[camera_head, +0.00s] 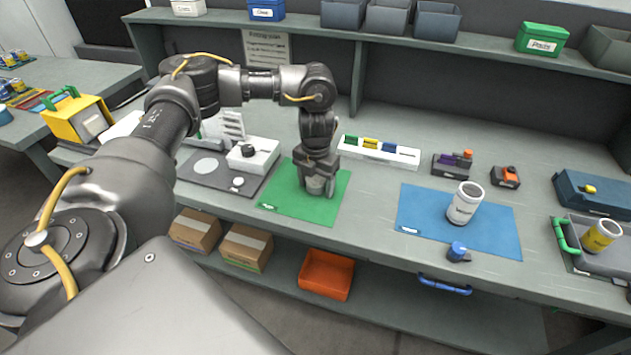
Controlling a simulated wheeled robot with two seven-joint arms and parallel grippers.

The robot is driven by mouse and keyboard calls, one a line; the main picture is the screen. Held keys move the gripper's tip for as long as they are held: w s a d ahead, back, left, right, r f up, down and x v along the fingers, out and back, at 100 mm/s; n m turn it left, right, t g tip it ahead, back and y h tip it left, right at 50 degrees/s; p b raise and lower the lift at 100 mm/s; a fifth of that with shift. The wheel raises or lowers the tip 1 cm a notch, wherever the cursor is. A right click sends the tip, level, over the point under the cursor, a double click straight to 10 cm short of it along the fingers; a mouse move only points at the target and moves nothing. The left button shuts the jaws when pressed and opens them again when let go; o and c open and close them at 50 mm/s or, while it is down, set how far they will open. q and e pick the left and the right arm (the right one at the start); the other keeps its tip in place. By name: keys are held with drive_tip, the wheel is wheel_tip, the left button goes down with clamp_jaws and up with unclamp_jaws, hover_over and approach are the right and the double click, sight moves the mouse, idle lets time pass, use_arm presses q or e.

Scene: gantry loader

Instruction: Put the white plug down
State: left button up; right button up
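My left gripper (316,187) points down over the green mat (275,199) on the workbench. A pale, whitish round piece, which I take for the white plug (316,184), sits between its fingers. The fingers close in on both sides of it and hide much of it. The plug is low over the mat; I cannot tell whether its bottom touches it. My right gripper is not in view.
Left of the green mat is a grey board (200,174) with a white device (254,154). Behind it is a white rack (378,152) of coloured blocks. A white canister (465,203) stands on the blue mat (420,212) to the right. Bench is clear between the mats.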

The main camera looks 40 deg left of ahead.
sight(316, 178)
use_arm(q)
drive_tip(key=shift+r, duration=0.25)
wheel_tip(316, 178, up, 12)
drive_tip(key=p, duration=0.1)
drive_tip(key=shift+r, duration=0.2)
idle(0.7)
